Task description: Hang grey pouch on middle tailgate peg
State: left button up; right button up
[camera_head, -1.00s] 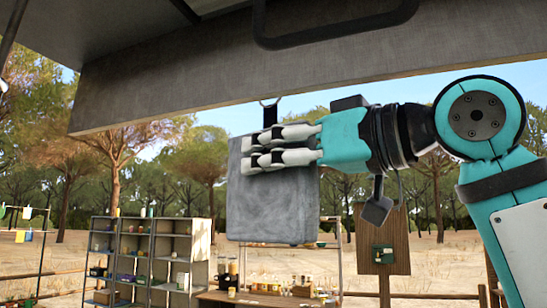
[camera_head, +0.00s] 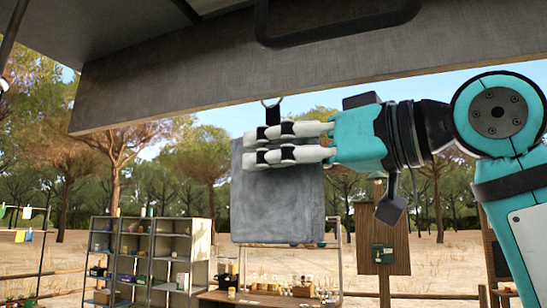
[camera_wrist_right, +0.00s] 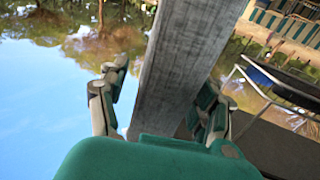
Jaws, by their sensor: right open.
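The grey pouch (camera_head: 278,205) hangs upright below the lower edge of the tailgate (camera_head: 300,75). Its black strap and ring (camera_head: 272,108) reach up to that edge in the head view. The peg itself I cannot make out there. My right gripper (camera_head: 255,147) is at the upper part of the pouch, with its white fingers across the near face. In the right wrist view the pouch (camera_wrist_right: 190,60) shows as a grey slab between the two parted finger sets of the open gripper (camera_wrist_right: 160,105). Whether a finger touches it I cannot tell. My left gripper is not in view.
A black bar handle (camera_head: 340,28) is on the tailgate above. Far behind stand shelves (camera_head: 150,255), a table with bottles (camera_head: 270,298) and a wooden post board (camera_head: 382,235). The air left of the pouch is clear.

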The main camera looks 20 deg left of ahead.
jog(key=v, duration=1.1)
jog(key=shift+a, duration=0.1)
